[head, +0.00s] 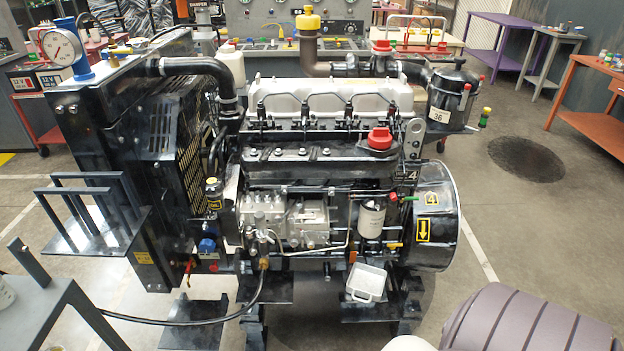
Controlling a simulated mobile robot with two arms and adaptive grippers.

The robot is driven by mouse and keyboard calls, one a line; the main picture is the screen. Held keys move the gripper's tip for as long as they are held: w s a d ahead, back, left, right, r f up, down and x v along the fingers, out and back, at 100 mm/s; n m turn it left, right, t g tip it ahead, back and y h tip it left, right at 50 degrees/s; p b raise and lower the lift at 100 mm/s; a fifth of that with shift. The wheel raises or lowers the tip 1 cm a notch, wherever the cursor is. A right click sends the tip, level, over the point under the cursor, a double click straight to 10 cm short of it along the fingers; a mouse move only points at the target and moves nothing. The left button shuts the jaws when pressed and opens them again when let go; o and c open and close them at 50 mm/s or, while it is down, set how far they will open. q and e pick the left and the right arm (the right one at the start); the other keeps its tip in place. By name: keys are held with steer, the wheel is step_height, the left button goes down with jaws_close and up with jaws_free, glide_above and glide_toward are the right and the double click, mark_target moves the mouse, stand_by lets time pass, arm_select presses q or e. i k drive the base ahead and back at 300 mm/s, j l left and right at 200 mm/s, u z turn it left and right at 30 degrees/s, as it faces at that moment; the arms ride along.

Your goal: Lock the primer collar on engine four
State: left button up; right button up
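The engine with number 4 plates (431,198) stands in the middle of the head view on a dark stand. Its silver injection pump (285,218) is on the near side. A black knob with a yellow label (213,190) stands upright left of the pump. A white filter (371,220) hangs to the right, with a small green-and-red handle (402,198) beside it. I cannot tell which part is the primer collar or whether it is locked.
A small white tray (366,283) sits low before the engine. A black hose (190,322) runs across the lower left towards a grey table (45,315). A dark rack (90,235) juts out at left. Open floor lies right of the engine; an orange bench (590,128) stands beyond.

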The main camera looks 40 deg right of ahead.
mark_target(265, 235)
steer(key=k+l+z, duration=0.1)
steer(key=z, duration=0.8)
